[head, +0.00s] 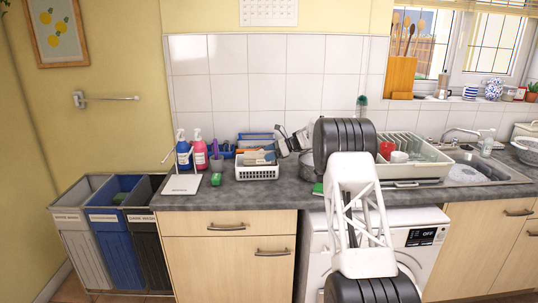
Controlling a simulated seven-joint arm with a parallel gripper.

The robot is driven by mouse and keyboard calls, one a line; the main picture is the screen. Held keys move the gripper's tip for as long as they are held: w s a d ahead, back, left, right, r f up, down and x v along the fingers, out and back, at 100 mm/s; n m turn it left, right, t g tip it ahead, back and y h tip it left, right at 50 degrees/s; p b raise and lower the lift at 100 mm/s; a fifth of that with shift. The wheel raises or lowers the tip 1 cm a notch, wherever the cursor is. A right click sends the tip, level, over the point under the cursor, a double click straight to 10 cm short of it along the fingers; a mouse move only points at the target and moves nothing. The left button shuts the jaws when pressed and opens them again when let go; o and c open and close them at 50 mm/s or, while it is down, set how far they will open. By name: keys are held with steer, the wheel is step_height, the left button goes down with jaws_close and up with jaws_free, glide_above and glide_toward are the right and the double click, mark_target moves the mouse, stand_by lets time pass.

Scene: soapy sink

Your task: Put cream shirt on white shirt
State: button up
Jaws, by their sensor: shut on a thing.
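I see no cream shirt and no white shirt in the head view. My arm's white and black links stand in front of the counter and washing machine, right of the middle. I cannot make out my gripper or its fingers in this view. What lies behind my arm is hidden.
Three laundry-style bins stand at the left: grey (85,240), blue (118,245) and dark (152,245). Soap bottles (200,155) and a white basket (257,171) stand on the grey counter (260,196). A dish rack (425,165), sink (480,170) and washing machine (424,262) are at right.

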steer(key=shift+f, duration=0.1)
steer(key=o, duration=0.9)
steer(key=shift+d, duration=0.15)
steer(key=v, duration=1.2)
stand_by(0.3)
